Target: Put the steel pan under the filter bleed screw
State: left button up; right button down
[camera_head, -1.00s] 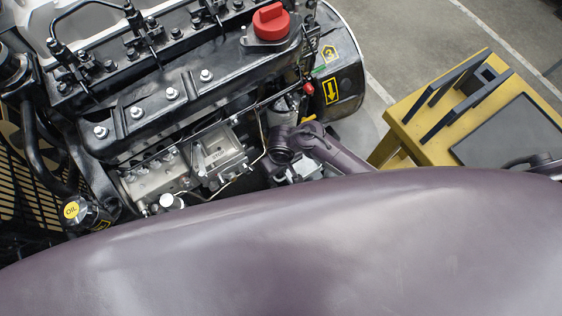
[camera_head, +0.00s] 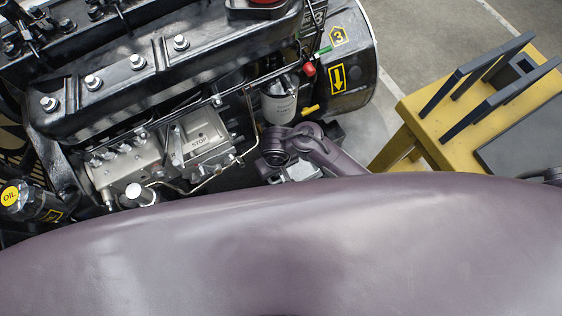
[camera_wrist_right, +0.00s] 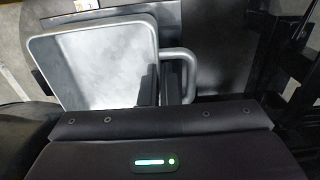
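The steel pan (camera_wrist_right: 95,65) is a square, grey-rimmed tray with a loop handle on its right side in the right wrist view. My right gripper (camera_wrist_right: 160,88) has one dark finger inside the pan and the other inside the handle loop, with the pan's side wall between them; it looks shut on that wall. I cannot make out the bleed screw for certain. My left gripper is out of view.
The engine's injection pump (camera_head: 195,138) and pipes lie left of my right wrist. A red knob (camera_head: 309,69) and a yellow fitting (camera_head: 310,109) are near the filter. A yellow stand (camera_head: 440,130) with dark bars is on the right. My own arm hides the foreground.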

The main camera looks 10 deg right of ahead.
jog(key=shift+a, duration=0.1)
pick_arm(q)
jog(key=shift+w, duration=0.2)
pick_arm(e)
jog(key=shift+s, duration=0.1)
jog(key=shift+f, duration=0.1)
jog(key=c, duration=1.7)
grip_release()
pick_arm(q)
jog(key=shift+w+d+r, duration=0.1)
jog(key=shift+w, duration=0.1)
